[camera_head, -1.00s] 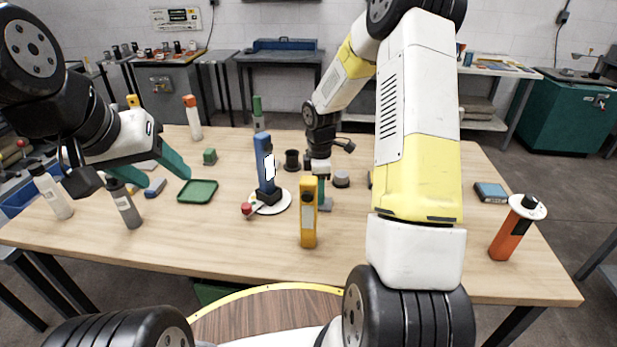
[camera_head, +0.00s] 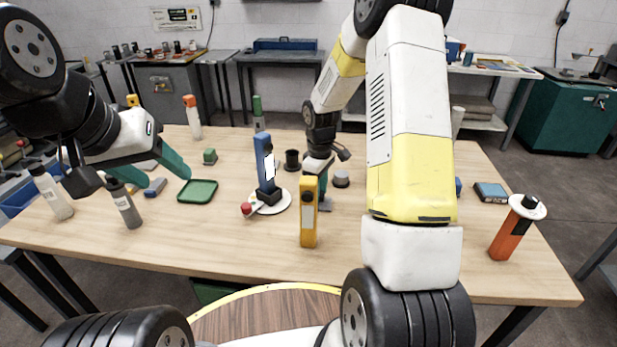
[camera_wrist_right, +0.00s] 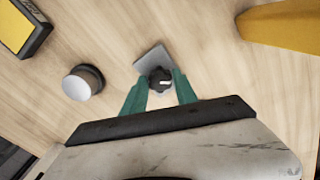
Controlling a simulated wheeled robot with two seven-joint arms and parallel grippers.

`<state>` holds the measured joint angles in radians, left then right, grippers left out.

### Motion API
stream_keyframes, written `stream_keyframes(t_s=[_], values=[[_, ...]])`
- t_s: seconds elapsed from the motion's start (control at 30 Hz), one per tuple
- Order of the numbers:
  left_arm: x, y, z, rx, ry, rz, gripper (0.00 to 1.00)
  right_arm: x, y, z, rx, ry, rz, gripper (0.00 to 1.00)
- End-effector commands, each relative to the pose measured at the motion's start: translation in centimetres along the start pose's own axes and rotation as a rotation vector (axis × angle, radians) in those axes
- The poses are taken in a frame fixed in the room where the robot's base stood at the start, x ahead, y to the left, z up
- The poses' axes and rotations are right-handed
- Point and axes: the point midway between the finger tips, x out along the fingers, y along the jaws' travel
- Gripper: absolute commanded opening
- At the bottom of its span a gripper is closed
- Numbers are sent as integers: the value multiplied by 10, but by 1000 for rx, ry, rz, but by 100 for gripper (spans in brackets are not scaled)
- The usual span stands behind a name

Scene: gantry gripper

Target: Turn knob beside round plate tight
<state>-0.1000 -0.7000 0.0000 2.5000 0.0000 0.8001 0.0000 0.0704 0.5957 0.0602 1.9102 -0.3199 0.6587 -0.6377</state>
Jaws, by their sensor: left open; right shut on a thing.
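A small black knob (camera_wrist_right: 160,76) with a white mark stands on a square grey plate (camera_wrist_right: 151,58) in the right wrist view. My right gripper (camera_wrist_right: 158,84) has its teal fingers on either side of the knob and is shut on it. In the head view this gripper (camera_head: 323,192) is low over the table, and the knob is hidden there. A white round plate (camera_head: 282,203) lies to its left, with a blue upright device (camera_head: 264,165) and a red-tipped lever on it. My left gripper (camera_head: 168,180) is open and empty above the table's left part.
A yellow meter (camera_head: 308,228) stands close in front of my right gripper. A grey round button (camera_head: 341,177) is just behind it, and a dark cup (camera_head: 292,160) is further left. A green tray (camera_head: 198,190) and bottles are at left. The front table strip is mostly clear.

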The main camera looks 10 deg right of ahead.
Motion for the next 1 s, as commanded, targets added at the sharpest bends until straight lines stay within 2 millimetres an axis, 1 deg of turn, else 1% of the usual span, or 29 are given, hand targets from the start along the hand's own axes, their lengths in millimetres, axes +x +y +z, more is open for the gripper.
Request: stream_keyframes(t_s=[1.0], values=[[0,0,0,0,0,0,56,-1,0,-1,964,3,2,0]])
